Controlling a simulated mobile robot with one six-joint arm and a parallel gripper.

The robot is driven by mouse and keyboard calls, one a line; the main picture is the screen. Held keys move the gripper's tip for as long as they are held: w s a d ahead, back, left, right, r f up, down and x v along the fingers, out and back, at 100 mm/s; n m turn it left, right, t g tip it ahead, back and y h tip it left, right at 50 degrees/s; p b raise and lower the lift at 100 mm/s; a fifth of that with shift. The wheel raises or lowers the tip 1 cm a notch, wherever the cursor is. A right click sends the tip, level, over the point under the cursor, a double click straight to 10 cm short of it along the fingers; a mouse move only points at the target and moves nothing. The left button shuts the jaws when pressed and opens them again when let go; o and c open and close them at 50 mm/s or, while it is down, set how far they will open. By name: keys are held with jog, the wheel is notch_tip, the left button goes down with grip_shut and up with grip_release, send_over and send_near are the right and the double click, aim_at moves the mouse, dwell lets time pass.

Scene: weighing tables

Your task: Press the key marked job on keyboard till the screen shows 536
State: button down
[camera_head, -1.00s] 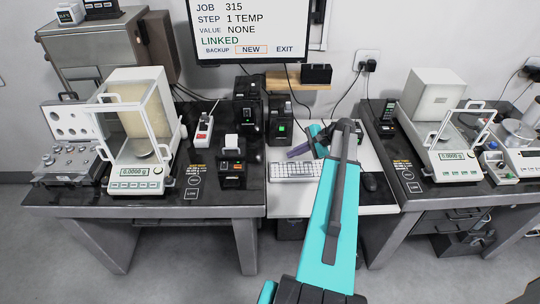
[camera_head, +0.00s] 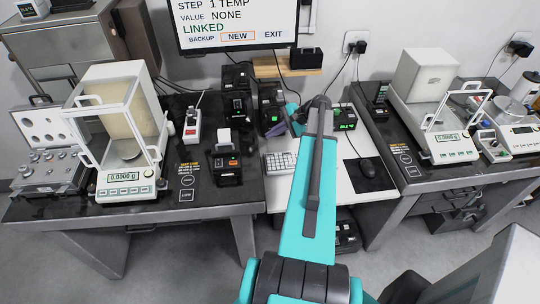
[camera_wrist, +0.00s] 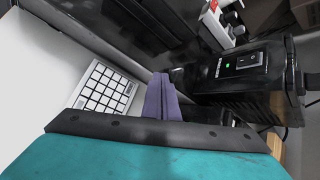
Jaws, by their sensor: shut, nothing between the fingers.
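The white keyboard (camera_head: 279,162) lies on the white desk, its right part hidden behind my arm. It also shows in the wrist view (camera_wrist: 107,88), left of my fingers, its key labels too small to read. The screen (camera_head: 238,22) shows STEP 1 TEMP, VALUE NONE and LINKED, with NEW boxed below; its JOB line is cut off at the top. My gripper's purple fingers (camera_wrist: 160,97) are shut and empty, beside the keyboard's edge in the wrist view.
Black devices (camera_head: 238,100) stand behind the keyboard; one (camera_wrist: 236,68) is close to my fingers in the wrist view. Balances (camera_head: 123,130) (camera_head: 432,110) stand on both side tables.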

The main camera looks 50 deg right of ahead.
aim_at(273, 155)
jog(key=shift+d+f+b, duration=0.1)
jog(key=shift+f+b, duration=2.15)
jog(key=shift+f, duration=2.15)
jog(key=shift+s+f+b, duration=0.1)
jog(key=shift+f+b, duration=0.35)
jog(key=shift+f, duration=0.35)
jog(key=shift+r, duration=0.1)
jog(key=shift+r+p, duration=0.45)
jog(key=shift+r, duration=0.25)
jog(key=shift+r+p, duration=1.3)
jog(key=shift+r, duration=1.2)
